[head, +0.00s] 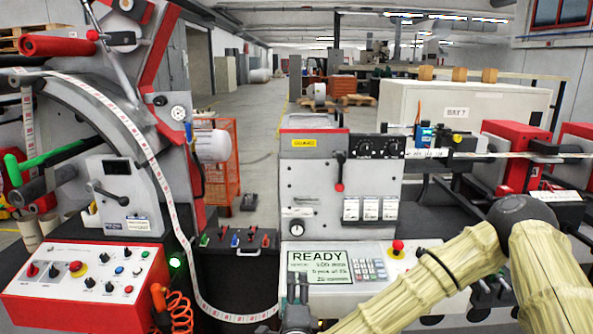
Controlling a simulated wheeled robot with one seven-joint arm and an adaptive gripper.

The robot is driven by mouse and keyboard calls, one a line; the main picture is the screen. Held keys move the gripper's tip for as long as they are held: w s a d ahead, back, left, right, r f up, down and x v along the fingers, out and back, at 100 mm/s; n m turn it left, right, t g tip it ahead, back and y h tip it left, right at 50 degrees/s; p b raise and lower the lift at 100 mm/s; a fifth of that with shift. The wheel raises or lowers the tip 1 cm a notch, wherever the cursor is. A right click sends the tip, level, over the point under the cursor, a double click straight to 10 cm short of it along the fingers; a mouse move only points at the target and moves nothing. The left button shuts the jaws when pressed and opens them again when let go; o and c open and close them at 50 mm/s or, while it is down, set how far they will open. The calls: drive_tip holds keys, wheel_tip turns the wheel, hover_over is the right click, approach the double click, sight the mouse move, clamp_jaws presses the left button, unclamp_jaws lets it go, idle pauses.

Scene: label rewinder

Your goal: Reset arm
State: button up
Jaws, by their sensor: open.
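My arm, in a pale yellow cover, shows in the head view at the lower right, bent at a dark round joint. Its forearm runs down and left towards the bottom edge. My gripper (298,288) is at the bottom middle, its dark fingers pointing up in front of the machine's READY display (319,264). The fingers look apart and nothing shows between them. The wrist is cut off by the bottom edge. I cannot tell whether the gripper touches the panel.
The label rewinder (340,190) stands straight ahead. A printed label web (165,190) curves down from the left and passes low towards my gripper. A red control box (85,283) with an orange coiled cable (180,312) is at lower left. A red stop button (398,246) is right of the display.

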drive_tip(key=s+d+f+n+g+y, duration=0.1)
drive_tip(key=s+f+n+g, duration=0.25)
drive_tip(key=s+f, duration=0.4)
drive_tip(key=s+d+f+n+g+y, duration=0.1)
drive_tip(key=s+d+f+n+g, duration=0.3)
drive_tip(key=f, duration=0.7)
drive_tip(key=s+a+f+n+g+y, duration=0.1)
drive_tip(key=s+f+n+g, duration=0.1)
drive_tip(key=s+f+n, duration=0.6)
drive_tip(key=s+d+f+n+g+h, duration=0.1)
drive_tip(key=s+d+f+g, duration=0.3)
drive_tip(key=s+d, duration=0.5)
drive_tip(key=s+d+f+n+g+h, duration=0.2)
drive_tip(key=s+d+f+g, duration=0.2)
drive_tip(key=s+d, duration=0.6)
wheel_tip(320, 180, down, 2)
drive_tip(key=shift+s+d+f+n+h, duration=0.1)
drive_tip(key=shift+s+d+n+h, duration=0.05)
drive_tip(key=shift+s+n+h, duration=0.2)
